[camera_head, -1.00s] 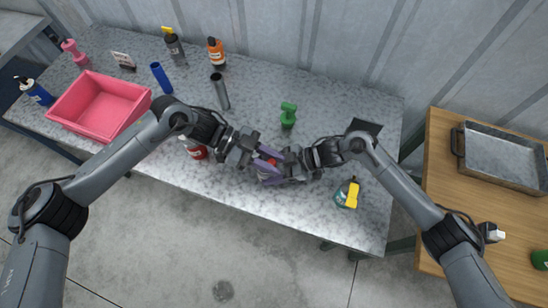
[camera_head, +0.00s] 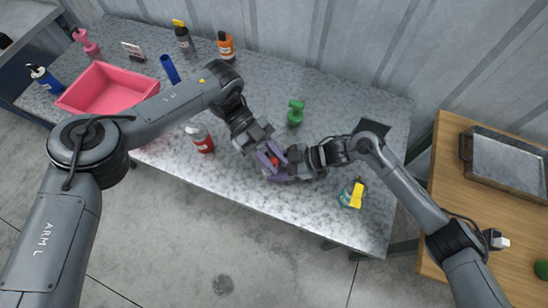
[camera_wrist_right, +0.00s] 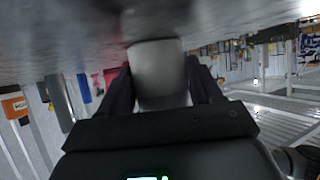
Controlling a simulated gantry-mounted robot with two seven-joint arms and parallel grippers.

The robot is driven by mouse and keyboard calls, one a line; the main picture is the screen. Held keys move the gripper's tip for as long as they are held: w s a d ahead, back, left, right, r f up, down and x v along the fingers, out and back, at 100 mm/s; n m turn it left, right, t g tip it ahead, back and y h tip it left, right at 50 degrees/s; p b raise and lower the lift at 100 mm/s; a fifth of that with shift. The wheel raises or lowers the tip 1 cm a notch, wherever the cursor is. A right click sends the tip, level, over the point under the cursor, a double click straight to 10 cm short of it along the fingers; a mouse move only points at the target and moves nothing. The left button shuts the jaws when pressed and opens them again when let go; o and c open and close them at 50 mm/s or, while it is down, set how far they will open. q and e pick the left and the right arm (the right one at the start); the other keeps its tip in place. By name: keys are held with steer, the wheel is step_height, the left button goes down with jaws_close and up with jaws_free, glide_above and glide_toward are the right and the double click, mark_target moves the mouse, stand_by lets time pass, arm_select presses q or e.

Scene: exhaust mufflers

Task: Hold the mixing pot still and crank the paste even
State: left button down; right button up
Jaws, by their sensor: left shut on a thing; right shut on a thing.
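The mixing pot is a plain grey cylinder (camera_wrist_right: 157,75) between the fingers of my right gripper (camera_wrist_right: 160,90) in the right wrist view. In the head view it is mostly hidden by both grippers near the table's front edge. My right gripper (camera_head: 284,173) comes in from the right and is shut on the pot's side. My left gripper (camera_head: 270,154) reaches down over the top of the pot, its purple fingers shut on the crank. A small red part (camera_head: 274,161) shows between the fingers. The crank's shape and the paste are hidden.
A green bottle (camera_head: 295,112) stands behind the grippers. A red-labelled bottle (camera_head: 202,139) stands to their left, a teal bottle with a yellow top (camera_head: 352,194) to their right. A pink bin (camera_head: 92,91) is at the left. Speckled tabletop (camera_head: 345,105) is clear at the back right.

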arm_select(q)
steer(key=shift+s+f, duration=0.2)
steer(key=shift+f, duration=0.2)
stand_by(0.5)
steer(key=c, duration=0.9)
jaws_free()
steer(key=shift+w+a+r, duration=0.1)
steer(key=shift+c, duration=0.2)
steer(key=shift+w+r, duration=0.1)
steer(key=shift+r, duration=0.1)
steer(key=shift+w+a, duration=0.15)
steer(key=v, duration=1.1)
steer(key=shift+w+a+r, duration=0.1)
steer(key=shift+a, duration=0.05)
steer(key=shift+c, duration=0.2)
